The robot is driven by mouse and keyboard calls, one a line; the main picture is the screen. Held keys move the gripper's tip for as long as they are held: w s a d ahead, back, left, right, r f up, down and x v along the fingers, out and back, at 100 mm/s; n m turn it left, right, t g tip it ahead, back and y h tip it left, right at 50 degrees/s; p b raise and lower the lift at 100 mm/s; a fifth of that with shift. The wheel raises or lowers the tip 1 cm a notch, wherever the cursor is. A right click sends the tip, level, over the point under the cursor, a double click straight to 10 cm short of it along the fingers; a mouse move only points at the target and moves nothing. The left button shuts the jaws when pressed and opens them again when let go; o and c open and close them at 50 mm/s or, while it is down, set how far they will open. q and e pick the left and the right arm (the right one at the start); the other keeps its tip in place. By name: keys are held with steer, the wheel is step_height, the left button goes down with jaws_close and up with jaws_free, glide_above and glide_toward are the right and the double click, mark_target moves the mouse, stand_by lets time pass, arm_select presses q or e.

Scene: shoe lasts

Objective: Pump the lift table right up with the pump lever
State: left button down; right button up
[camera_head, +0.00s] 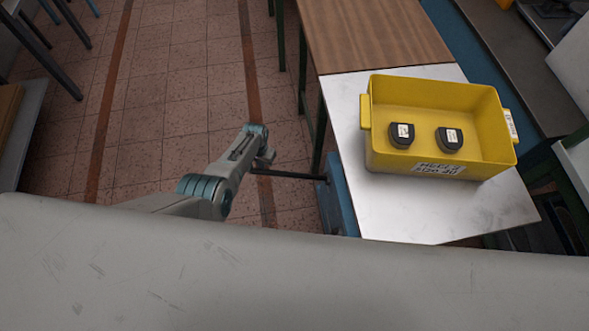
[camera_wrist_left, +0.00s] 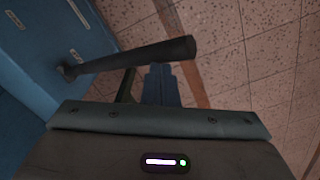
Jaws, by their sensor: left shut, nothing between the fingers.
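The pump lever (camera_head: 288,174) is a dark rod that sticks out to the left from the blue body (camera_head: 341,200) of the lift table. In the left wrist view the lever (camera_wrist_left: 130,57) runs from the blue side panel (camera_wrist_left: 45,45) across the picture to a thicker, free end. My left gripper (camera_head: 265,157) is at the lever's free end, its fingers shut and empty. In the wrist view the closed fingers (camera_wrist_left: 161,84) show beside the lever, partly overlapped by it; I cannot tell whether they touch. The table's white top (camera_head: 400,215) is level beside a wooden bench. My right gripper is out of view.
A yellow crate (camera_head: 440,92) with two dark, labelled pieces (camera_head: 402,134) inside stands on the white top. A wooden bench top (camera_head: 375,35) adjoins behind it. The tiled floor (camera_head: 180,110) left of the lever is clear. A pale grey surface fills the bottom.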

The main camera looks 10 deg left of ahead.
arm_select(q)
steer(key=a+r+p, duration=0.2)
steer(key=s+a+r+p, duration=0.1)
steer(key=a+r+p, duration=0.1)
steer(key=r+p, duration=0.1)
steer(key=shift+s+a+r, duration=0.15)
steer(key=shift+r, duration=0.05)
steer(key=s+a+r+p, duration=0.1)
steer(key=a+r, duration=0.4)
steer(key=r, duration=0.6)
steer(key=shift+s+a+r+p, duration=0.3)
steer(key=shift+r+p, duration=0.05)
